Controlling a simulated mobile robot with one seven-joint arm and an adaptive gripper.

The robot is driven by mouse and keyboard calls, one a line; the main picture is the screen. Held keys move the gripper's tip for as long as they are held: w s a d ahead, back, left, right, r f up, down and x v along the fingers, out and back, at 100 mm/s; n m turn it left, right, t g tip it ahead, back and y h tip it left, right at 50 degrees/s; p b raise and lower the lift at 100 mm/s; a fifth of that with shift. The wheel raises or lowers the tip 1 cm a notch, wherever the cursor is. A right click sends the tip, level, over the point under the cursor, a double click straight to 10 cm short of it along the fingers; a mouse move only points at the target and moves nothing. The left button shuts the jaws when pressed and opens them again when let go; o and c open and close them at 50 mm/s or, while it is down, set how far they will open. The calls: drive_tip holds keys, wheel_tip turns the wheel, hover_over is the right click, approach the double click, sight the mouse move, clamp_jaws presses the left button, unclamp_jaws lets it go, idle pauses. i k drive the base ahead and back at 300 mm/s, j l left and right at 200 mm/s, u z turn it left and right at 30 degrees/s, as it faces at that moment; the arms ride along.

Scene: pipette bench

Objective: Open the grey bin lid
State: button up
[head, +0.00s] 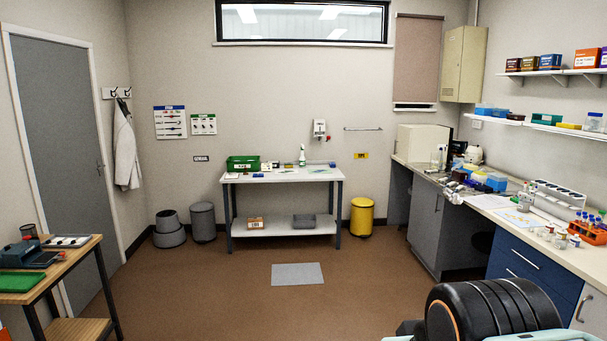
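A grey cylindrical bin (203,226) stands on the floor against the back wall, left of the white table. Its round grey lid (202,207) sits on top and looks closed. Just left of it is another grey round container (169,237) with a smaller dark-topped piece above it. I cannot tell whether that is one object or two stacked. Part of my arm shows at the bottom right, far from the grey bin. My gripper's fingers are not in the picture.
The brown floor ahead is open, with a flat grey mat (298,274) in the middle. A white table (282,176) and a yellow bin (361,218) stand at the back. A wooden table (62,264) is at left, a cluttered counter (470,205) at right.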

sight(200, 207)
drive_tip(key=i+u, duration=0.1)
drive_tip(key=i, duration=2.4)
drive_tip(key=i+u, duration=0.15)
drive_tip(key=i, duration=1.1)
drive_tip(key=i+u, duration=0.2)
drive_tip(key=i, duration=0.35)
drive_tip(key=i+l+u, duration=0.15)
drive_tip(key=i, duration=0.45)
drive_tip(key=i+u, duration=0.3)
drive_tip(key=i, duration=0.2)
drive_tip(key=i+u, duration=0.3)
drive_tip(key=i, duration=0.2)
drive_tip(key=i+u, duration=0.1)
drive_tip(key=i, duration=1.1)
